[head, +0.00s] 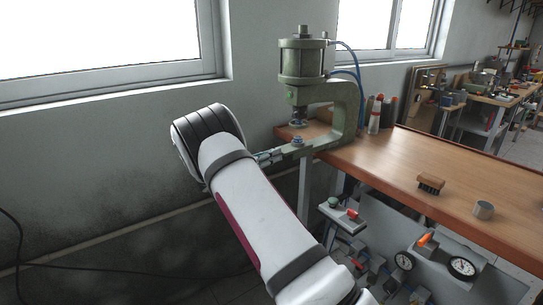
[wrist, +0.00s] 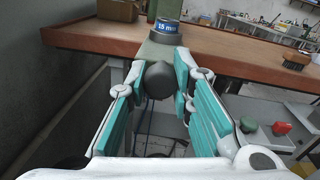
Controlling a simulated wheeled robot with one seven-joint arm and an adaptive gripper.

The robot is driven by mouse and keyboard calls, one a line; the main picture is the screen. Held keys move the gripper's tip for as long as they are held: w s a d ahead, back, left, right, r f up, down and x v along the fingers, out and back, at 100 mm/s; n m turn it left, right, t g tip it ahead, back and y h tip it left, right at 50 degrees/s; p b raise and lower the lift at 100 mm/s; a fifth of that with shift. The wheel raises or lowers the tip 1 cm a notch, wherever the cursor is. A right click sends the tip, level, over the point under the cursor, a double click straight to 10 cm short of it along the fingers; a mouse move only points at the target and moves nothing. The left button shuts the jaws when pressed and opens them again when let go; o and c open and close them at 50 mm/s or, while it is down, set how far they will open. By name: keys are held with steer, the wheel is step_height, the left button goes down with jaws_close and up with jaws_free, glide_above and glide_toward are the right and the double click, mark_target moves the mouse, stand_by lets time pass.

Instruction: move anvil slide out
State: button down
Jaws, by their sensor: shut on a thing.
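The green pneumatic press (head: 303,66) stands at the left end of the bench in the head view. Its anvil slide (head: 312,143) sticks out from under the ram, past the bench edge toward my gripper. A blue-ringed anvil marked 15 mm (wrist: 166,31) sits on the slide. In the wrist view a dark round knob (wrist: 159,82) is at the slide's near end. My gripper (wrist: 160,70) has its teal-padded fingers on either side of this knob and is shut on it. In the head view my gripper (head: 269,156) is partly hidden by my arm.
A wall stands at the left.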

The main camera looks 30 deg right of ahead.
steer(key=a+b, duration=0.1)
steer(key=a, duration=1.1)
steer(key=shift+s+a, duration=0.25)
steer(key=c, duration=1.4)
jaws_free()
steer(key=shift+o, duration=0.2)
steer(key=s+a, duration=0.1)
steer(key=a, duration=1.1)
